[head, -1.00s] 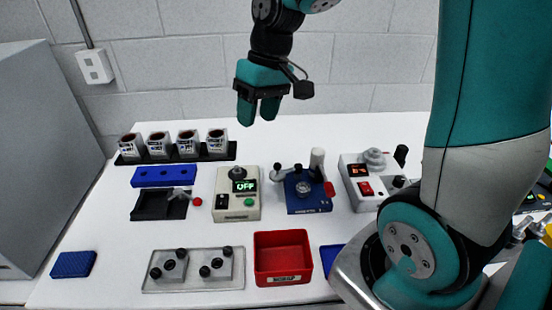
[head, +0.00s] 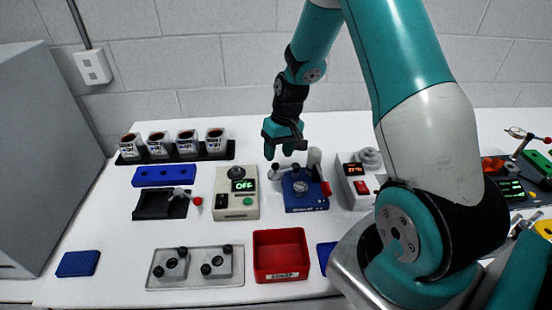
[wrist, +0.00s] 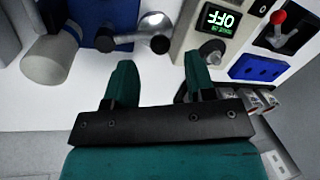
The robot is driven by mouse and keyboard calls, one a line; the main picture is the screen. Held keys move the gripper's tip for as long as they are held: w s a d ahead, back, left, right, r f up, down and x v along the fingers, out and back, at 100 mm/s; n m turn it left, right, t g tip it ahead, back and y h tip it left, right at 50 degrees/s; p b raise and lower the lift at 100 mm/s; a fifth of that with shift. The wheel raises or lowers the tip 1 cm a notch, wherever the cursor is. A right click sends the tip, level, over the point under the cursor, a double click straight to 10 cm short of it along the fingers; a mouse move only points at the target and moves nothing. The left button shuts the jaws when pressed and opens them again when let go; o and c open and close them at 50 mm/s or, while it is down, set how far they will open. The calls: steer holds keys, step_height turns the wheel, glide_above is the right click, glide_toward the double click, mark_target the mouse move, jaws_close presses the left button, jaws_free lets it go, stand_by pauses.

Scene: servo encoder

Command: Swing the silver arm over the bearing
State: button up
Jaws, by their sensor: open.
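A blue fixture (head: 308,203) stands in the middle of the table, with the round metal bearing (head: 300,187) on its top. The silver arm (head: 283,170) is at its back left side, apart from the bearing. My gripper (head: 278,152) is open and empty, just behind and above the silver arm. In the wrist view my gripper (wrist: 160,80) has its fingers apart, pointing toward the arm's outer knob.
A grey cylinder (head: 314,158) stands at the fixture's back right. A beige box with an OFF display (head: 224,206) is close on the left, and a box with a red display (head: 350,181) on the right. A red bin (head: 280,270) sits in front.

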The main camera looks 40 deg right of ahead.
steer(key=shift+a+f, duration=0.2)
steer(key=shift+f, duration=0.75)
steer(key=shift+a+f, duration=0.2)
steer(key=shift+f, duration=0.75)
jaws_close()
